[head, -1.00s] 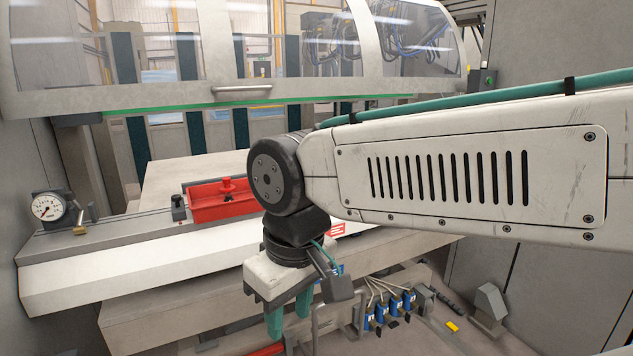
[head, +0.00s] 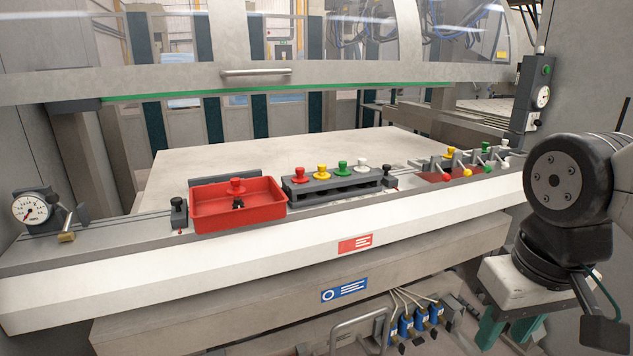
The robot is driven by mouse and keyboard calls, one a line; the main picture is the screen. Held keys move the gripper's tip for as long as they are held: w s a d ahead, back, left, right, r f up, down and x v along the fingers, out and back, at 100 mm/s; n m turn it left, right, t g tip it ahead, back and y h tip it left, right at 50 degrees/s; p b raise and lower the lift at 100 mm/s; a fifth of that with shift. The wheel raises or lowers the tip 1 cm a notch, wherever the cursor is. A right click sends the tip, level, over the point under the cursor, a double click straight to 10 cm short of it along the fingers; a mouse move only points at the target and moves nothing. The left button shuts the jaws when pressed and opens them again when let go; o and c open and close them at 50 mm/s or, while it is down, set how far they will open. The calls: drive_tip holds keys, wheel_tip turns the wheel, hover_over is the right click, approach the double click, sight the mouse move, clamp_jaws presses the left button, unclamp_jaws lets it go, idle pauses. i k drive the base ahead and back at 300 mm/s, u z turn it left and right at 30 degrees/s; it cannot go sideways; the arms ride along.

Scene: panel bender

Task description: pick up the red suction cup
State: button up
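A red suction cup (head: 297,174) stands at the left end of a grey rack (head: 330,187), beside a yellow cup (head: 322,171), a green cup (head: 342,168) and a white cup (head: 361,165). Another red cup-like piece (head: 236,185) shows at the red tray (head: 210,217), above a small black part; whether it is in the tray or behind it is hard to tell. My gripper (head: 507,333) is at the lower right, pointing down, well to the right of the rack and in front of the ledge. Its teal fingers are apart with nothing seen between them.
A pressure gauge (head: 32,208) stands at the far left of the ledge. Small coloured-knob levers (head: 455,165) stand at its right. A raised clear guard (head: 160,75) with a handle spans the back. Blue valves (head: 407,325) hang below. The white table behind is clear.

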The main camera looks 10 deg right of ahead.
sight(299, 178)
drive_tip(key=i, duration=1.6)
